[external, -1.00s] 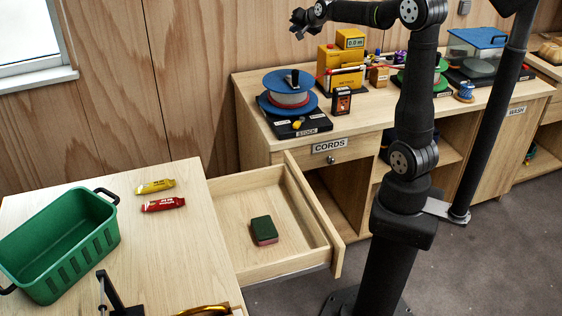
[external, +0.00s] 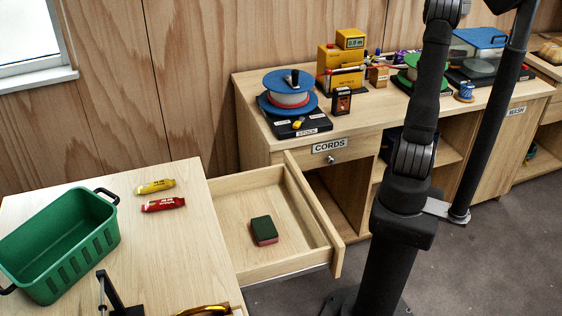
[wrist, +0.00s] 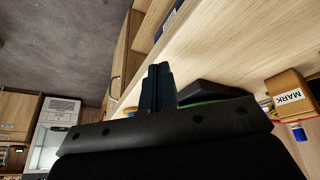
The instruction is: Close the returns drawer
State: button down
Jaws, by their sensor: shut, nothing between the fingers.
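The wooden drawer (external: 285,264) stands pulled out from the bench on the left, with its front panel (external: 314,215) well away from the bench. A sponge-like block (external: 264,231), dark green on top and reddish below, lies inside it. No label on this drawer is readable. My gripper (wrist: 158,80) shows in the wrist view with its fingers shut together and nothing between them. It is out of the external view, where only my upright arm links show. The drawer does not show clearly in the wrist view.
A green basket (external: 60,245) and two tubes, yellow (external: 155,187) and red (external: 163,204), are on the left bench. The far bench carries a blue spool (external: 290,92) and a CORDS label (external: 329,146). A MARK box (wrist: 290,95) shows in the wrist view.

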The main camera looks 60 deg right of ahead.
jog(key=s+a+f+y, duration=0.2)
jog(key=s+a+f, duration=0.1)
jog(key=s+f, duration=0.15)
jog(key=w+a+f+m+t+y, duration=0.2)
jog(key=w+a+f+y, duration=0.65)
jog(key=a, duration=0.55)
jog(key=w+a+m+t+y, duration=0.3)
jog(key=w+a+t, duration=0.2)
jog(key=w+a, duration=0.9)
jog(key=w+a+m+t+y, duration=0.3)
jog(key=w+a+t, duration=0.3)
jog(key=w+a, duration=0.7)
jog(key=w+y, duration=0.1)
jog(key=w, duration=0.4)
jog(key=shift+w+a+r+t, duration=0.3)
jog(key=shift+a+r, duration=0.05)
jog(key=shift+r, duration=0.05)
jog(key=shift+w+a, duration=0.1)
jog(key=x, duration=3.3)
jog(key=shift+a, duration=0.25)
jog(key=shift+w+a+r, duration=0.1)
jog(key=shift+w, duration=0.05)
